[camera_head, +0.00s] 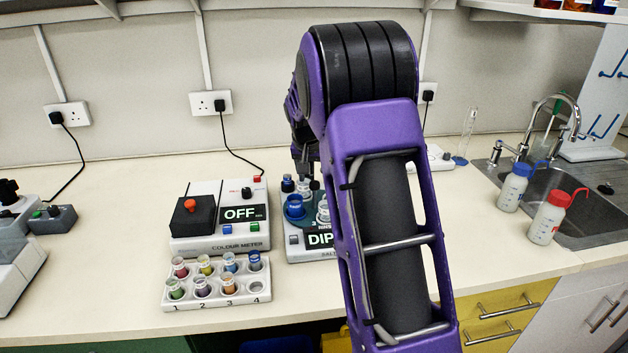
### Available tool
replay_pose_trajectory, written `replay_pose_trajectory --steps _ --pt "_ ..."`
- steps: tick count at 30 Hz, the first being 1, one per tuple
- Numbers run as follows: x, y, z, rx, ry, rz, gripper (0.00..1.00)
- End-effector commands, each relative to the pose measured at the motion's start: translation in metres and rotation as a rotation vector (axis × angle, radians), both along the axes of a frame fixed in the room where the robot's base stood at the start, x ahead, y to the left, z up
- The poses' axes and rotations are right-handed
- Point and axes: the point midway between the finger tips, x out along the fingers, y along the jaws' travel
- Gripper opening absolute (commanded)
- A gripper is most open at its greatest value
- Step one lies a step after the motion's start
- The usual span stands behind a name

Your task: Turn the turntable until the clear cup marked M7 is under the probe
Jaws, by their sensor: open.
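The turntable (316,229) is a dark disc on a white instrument with a "DIP" display, right of the colour meter. My arm hides its right side. A blue cup (295,207) stands at its left, and a clear cup (323,211) stands beside it to the right, partly covered by my arm. I cannot read M7 on any cup, and I cannot make out the probe or what is under it. My gripper (305,172) is open above the back of the turntable, small and partly hidden; I cannot tell whether it touches anything.
The colour meter (213,243), showing OFF, stands just left. In front of it is a white rack (216,299) of coloured vials. A blue-capped bottle (513,187) and a red-capped bottle (547,222) stand by the sink (575,231). Bare bench lies in front of the bottles.

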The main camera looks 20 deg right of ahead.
Motion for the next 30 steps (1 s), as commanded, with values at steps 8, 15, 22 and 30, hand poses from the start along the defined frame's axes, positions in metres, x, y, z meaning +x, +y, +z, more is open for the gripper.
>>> replay_pose_trajectory --steps 8,15,22,30 --pt "0.008 -0.005 -0.02 0.001 -0.002 -0.001 0.66" --pt "0.008 -0.005 -0.021 0.001 -0.002 -0.001 0.66" --pt "0.008 -0.005 -0.021 0.001 -0.002 -0.001 0.28" --pt "0.008 -0.005 -0.021 0.001 -0.002 -0.001 0.0"
